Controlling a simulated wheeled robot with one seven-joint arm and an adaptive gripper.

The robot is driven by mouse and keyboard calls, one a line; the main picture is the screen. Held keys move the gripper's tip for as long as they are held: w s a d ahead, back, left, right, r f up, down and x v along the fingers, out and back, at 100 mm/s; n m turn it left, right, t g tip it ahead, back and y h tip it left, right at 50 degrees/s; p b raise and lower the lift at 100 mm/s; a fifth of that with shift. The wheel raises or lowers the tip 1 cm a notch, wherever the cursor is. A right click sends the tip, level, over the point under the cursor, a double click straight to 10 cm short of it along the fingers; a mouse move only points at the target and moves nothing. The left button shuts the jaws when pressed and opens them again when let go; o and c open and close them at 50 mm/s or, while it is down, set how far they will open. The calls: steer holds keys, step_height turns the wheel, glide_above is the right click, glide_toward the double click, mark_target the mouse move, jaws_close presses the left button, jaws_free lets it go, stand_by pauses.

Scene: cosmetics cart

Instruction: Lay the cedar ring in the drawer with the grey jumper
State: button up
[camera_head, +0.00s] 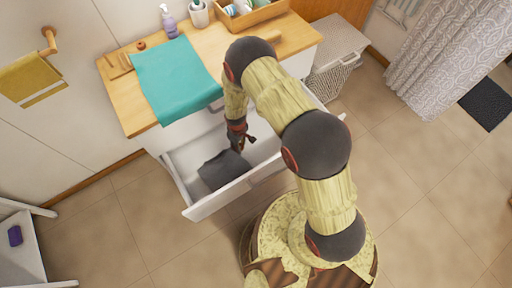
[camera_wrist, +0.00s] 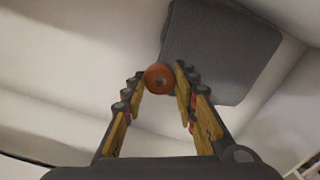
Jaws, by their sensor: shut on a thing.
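The cedar ring (camera_wrist: 159,78) is a small brown-orange ring held between the fingertips of my gripper (camera_wrist: 160,84) in the wrist view. In the head view my gripper (camera_head: 240,138) hangs over the open white drawer (camera_head: 205,207), and the ring cannot be made out there. The grey jumper (camera_head: 223,169) lies folded in the drawer; it also shows in the wrist view (camera_wrist: 220,50), just beyond and right of the ring. The height of the ring above the drawer floor is hard to tell.
The wooden counter (camera_head: 130,112) above the drawer bears a teal cloth (camera_head: 176,78), a purple pump bottle (camera_head: 169,22) and a wooden tray (camera_head: 262,14). The drawer floor left of the jumper is bare.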

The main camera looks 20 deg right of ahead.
steer(key=d+f+b, duration=0.2)
steer(key=d+f, duration=0.2)
steer(key=d, duration=0.4)
steer(key=b, duration=0.2)
glide_above(264, 152)
steer(key=f, duration=0.4)
steer(key=shift+a+f, duration=0.3)
steer(key=shift+d+f, duration=0.15)
steer(key=shift+d+f+b, duration=0.15)
steer(key=shift+f+b, duration=0.3)
steer(key=shift+f, duration=0.45)
steer(key=shift+d+f+b, duration=0.1)
steer(key=shift+f+b, duration=0.35)
steer(key=shift+f, duration=0.45)
steer(key=shift+f, duration=0.15)
steer(key=o, duration=0.8)
